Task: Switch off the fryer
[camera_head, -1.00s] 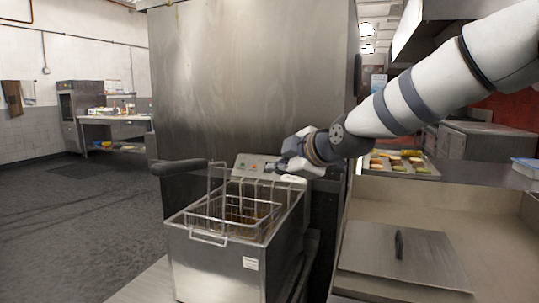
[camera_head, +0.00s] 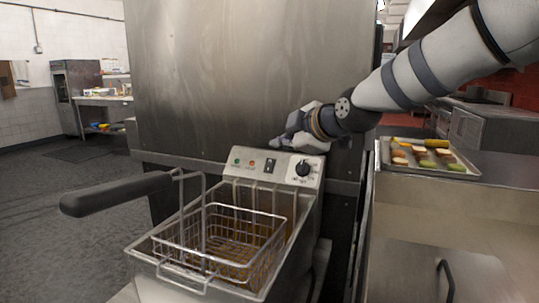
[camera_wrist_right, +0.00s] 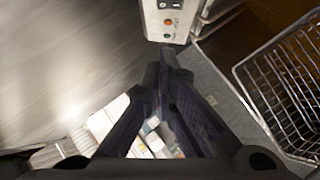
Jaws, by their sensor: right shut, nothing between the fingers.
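The fryer (camera_head: 215,285) is a steel box with a wire basket hung in it. Its tilted control panel (camera_head: 228,169) is at the back, with a green light (camera_head: 237,161), a red light (camera_head: 251,163), a black switch (camera_head: 269,166) and a round black knob (camera_head: 303,168). My right gripper (camera_head: 277,143) is shut and empty, just behind and above the panel's top edge in the head view. In the right wrist view its fingertips (camera_wrist_right: 167,58) show close to the panel's end (camera_wrist_right: 153,22), by the lights; the knob is out of that view. My left gripper is not in view.
The wire basket (camera_head: 222,240) has a long black handle (camera_head: 115,193) sticking out left. A steel wall panel (camera_head: 240,70) stands right behind the fryer. A tray of food (camera_head: 430,158) is on the counter at right. Open floor (camera_head: 60,195) lies at left.

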